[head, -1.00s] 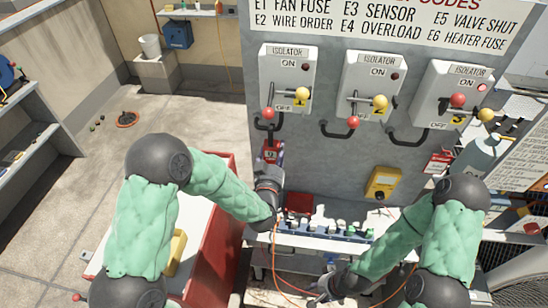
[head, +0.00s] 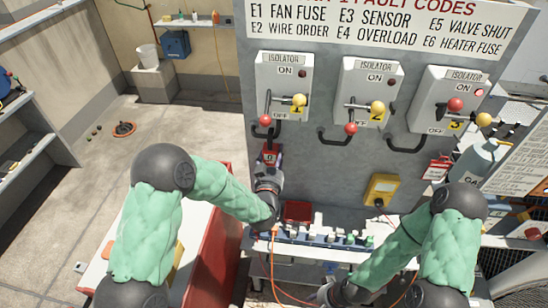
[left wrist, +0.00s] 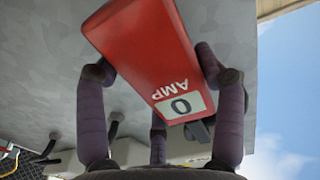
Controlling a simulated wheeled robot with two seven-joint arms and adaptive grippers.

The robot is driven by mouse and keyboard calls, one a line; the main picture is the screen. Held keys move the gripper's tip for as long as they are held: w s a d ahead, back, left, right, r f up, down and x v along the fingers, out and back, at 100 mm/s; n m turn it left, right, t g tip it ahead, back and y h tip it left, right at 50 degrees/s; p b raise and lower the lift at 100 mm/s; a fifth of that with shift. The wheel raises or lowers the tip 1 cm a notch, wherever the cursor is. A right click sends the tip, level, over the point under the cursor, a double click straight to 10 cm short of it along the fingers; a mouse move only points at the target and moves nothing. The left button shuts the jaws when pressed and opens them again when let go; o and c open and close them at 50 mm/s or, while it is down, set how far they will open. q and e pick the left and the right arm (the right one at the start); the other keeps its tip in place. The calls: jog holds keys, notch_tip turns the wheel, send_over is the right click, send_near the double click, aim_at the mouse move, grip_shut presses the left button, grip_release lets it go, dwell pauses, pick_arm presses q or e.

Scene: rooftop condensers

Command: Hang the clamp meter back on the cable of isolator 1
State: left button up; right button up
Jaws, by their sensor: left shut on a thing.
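The clamp meter (head: 270,157) is red with a pale display reading 0 and the word AMP, also seen in the left wrist view (left wrist: 145,45). My left gripper (head: 268,176) is shut on it, with fingers on both sides of its body. Isolator 1 (head: 284,84) is a grey box with a red knob and a yellow knob. Its black cable (head: 254,131) loops below it, just above the meter in the head view. I cannot tell whether the meter's jaw touches the cable. My right gripper (head: 327,294) is low near the bottom edge; its fingers are unclear.
Isolator 2 (head: 368,92) and isolator 3 (head: 447,100) hang to the right on the same grey panel. A yellow box (head: 382,189) is mounted lower down. A shelf with a red tray (head: 298,211) and several small parts lies below. A red cart (head: 212,255) stands left.

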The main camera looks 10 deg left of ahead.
pick_arm(q)
jog(key=shift+r, duration=0.1)
jog(key=o, duration=1.5)
jog(key=s, duration=1.2)
